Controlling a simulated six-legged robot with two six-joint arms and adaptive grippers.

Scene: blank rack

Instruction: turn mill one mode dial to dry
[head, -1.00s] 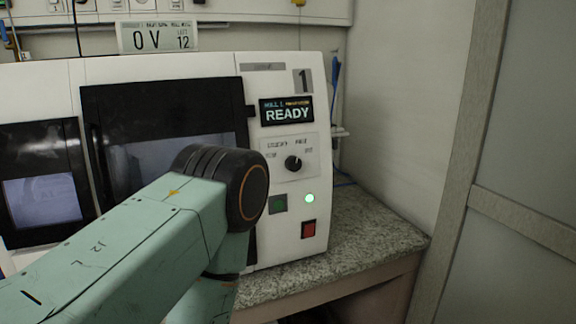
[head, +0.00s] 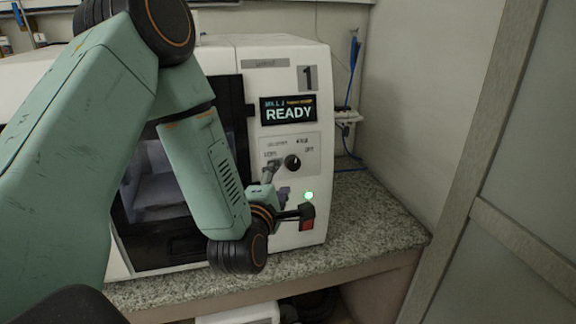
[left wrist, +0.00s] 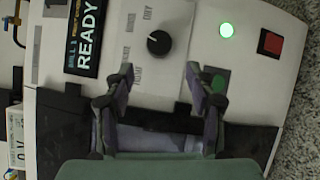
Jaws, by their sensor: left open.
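Mill one (head: 285,75) is a white machine marked 1, with a READY display (head: 288,110). Its black round mode dial (head: 292,162) sits on a light label panel below the display. In the left wrist view the dial (left wrist: 158,43) shows beyond and between the fingertips, with the DRY label near the top edge. I cannot tell surely which label its pale mark points at. My left gripper (head: 288,190) is open in front of the panel. In the wrist view its fingers (left wrist: 160,82) are spread, with nothing between them, apart from the dial. My right gripper is not in view.
A green button (left wrist: 216,82) lies behind a finger. The granite counter (head: 375,215) is clear at right, beside a wall.

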